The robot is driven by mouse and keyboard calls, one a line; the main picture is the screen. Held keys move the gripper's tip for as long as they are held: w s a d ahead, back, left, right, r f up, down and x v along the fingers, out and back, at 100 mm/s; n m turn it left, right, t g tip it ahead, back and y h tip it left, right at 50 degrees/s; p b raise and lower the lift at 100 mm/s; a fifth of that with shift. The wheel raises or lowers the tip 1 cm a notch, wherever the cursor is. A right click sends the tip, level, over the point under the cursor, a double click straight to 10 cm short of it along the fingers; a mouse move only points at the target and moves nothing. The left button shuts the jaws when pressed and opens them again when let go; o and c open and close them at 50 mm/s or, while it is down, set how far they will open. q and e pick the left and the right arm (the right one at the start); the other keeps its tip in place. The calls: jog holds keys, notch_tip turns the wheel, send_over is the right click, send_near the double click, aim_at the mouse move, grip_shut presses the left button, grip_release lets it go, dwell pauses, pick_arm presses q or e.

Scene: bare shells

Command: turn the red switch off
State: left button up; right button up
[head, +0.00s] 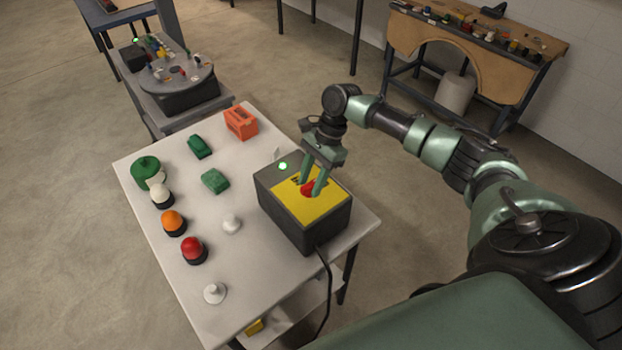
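The red switch (308,189) sits on the yellow top plate (316,208) of a dark box (291,224) at the right side of the white table. A small green light (283,166) glows on the box's back left corner. My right gripper (311,188) reaches down over the box, with one finger on each side of the red switch. The fingers are apart and look close to the switch; whether they touch it I cannot tell. The switch is partly hidden by the fingers, so its setting is not clear. My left gripper is not in view.
The white table (264,272) also holds an orange-red block (240,122), green pieces (215,181), a green round part (146,170), and coloured domed buttons (193,250). A black cable (326,290) hangs from the box. Other workbenches (478,40) stand behind.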

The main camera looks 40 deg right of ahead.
grip_shut()
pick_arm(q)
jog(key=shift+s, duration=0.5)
